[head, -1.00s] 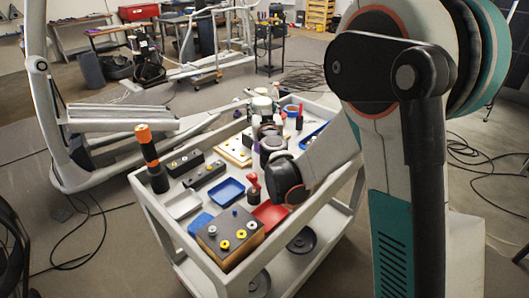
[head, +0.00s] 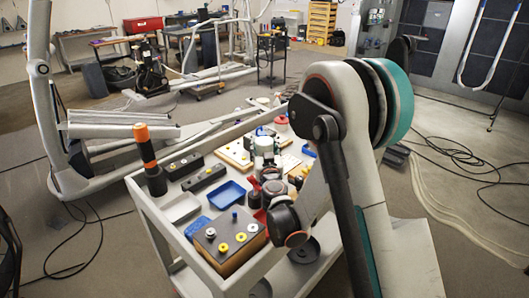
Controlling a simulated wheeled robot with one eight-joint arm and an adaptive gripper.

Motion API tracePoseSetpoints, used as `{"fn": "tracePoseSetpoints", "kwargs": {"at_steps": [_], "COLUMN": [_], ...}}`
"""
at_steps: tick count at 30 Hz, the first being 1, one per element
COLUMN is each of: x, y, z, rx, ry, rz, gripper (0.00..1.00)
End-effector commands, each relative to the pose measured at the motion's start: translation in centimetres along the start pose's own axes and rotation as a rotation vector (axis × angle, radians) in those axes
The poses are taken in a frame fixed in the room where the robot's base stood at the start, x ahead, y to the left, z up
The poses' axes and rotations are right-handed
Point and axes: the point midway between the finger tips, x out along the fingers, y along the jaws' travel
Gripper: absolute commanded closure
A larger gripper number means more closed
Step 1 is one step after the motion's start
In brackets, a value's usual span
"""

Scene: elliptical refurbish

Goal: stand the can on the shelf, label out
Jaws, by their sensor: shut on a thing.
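A small pale can with a greenish band (head: 264,146) shows over the middle of the cart top, just beyond my wrist. My gripper (head: 265,159) is mostly hidden behind my own wrist and appears shut on this can. The can looks roughly upright. Its label cannot be made out, and I cannot tell whether it touches anything below. The cart's lower shelf (head: 325,250) shows partly at the right, with a dark round disc on it. No other shelf is clearly identifiable.
The white cart (head: 165,235) is crowded: a blue tray (head: 227,194), a brown box with coloured knobs (head: 229,240), an orange-topped black cylinder (head: 148,160) and a wooden board (head: 235,154). Cables (head: 455,155) lie on the floor at right. An elliptical machine frame (head: 85,178) stands left.

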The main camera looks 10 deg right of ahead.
Motion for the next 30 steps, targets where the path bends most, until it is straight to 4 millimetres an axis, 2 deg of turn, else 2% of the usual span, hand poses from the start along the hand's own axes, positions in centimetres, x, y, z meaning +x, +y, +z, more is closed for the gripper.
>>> {"fn": "tracePoseSetpoints", "kwargs": {"at_steps": [11, 12, 14, 30], "x": [-0.03, -0.03, -0.03, -0.01], "y": [0.01, 0.01, 0.01, 0.12], "z": [0.4, 0.4, 0.39, 0.14], "rx": [0.0, 0.0, 0.0, 0.0], "ry": [0.0, 0.0, 0.0, 0.0], "rz": [0.0, 0.0, 0.0, 0.0], "gripper": [1.0, 0.4, 0.27, 0.27]}}
